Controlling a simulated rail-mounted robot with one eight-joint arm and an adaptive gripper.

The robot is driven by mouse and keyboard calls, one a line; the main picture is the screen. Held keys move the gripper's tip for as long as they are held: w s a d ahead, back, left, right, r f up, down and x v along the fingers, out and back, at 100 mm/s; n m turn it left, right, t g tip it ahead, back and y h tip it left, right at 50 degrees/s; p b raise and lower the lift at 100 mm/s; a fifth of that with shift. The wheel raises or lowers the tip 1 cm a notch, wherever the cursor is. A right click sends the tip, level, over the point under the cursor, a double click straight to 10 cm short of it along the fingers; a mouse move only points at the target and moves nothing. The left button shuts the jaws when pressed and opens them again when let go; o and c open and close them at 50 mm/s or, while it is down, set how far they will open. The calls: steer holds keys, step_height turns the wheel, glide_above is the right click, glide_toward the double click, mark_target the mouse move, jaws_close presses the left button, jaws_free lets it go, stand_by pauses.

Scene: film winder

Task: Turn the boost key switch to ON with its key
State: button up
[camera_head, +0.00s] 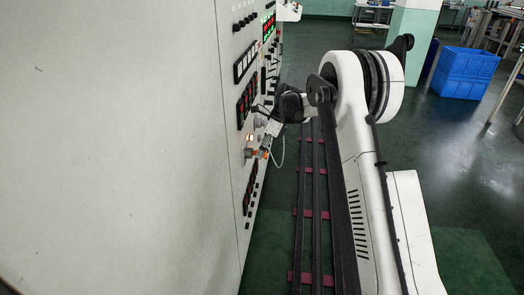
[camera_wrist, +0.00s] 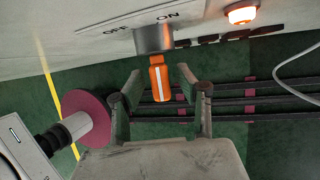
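The key switch (camera_wrist: 153,40) is a metal cylinder on a light plate (camera_wrist: 125,22) with OFF at the left and ON at the right. An orange key (camera_wrist: 160,82) with a white stripe sticks out of the switch towards the wrist camera. My gripper (camera_wrist: 160,74) is open, with one finger on each side of the key and a visible gap on both sides. In the head view my gripper is close to the panel (camera_head: 230,180), where the key is too small to make out clearly. Whether the switch stands at OFF or ON cannot be told.
A lit orange lamp (camera_wrist: 241,14) sits right of the switch on the same panel. A pinkish round disc (camera_wrist: 85,118) shows at the left. Dark rails (camera_head: 315,230) run along the green floor beside the panel. Blue crates (camera_head: 465,72) stand far off at the right.

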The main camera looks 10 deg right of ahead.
jaws_close()
steer(key=shift+c, duration=2.3)
jaws_free()
jaws_close()
steer(key=shift+w+f+g+y, duration=0.15)
steer(key=shift+g+y, duration=0.25)
steer(key=shift+g, duration=0.3)
steer(key=shift+w+m+g+y+b, duration=0.1)
steer(key=shift+m+g+y+b, duration=0.35)
steer(key=shift+g, duration=0.55)
steer(key=o, duration=0.7)
jaws_free()
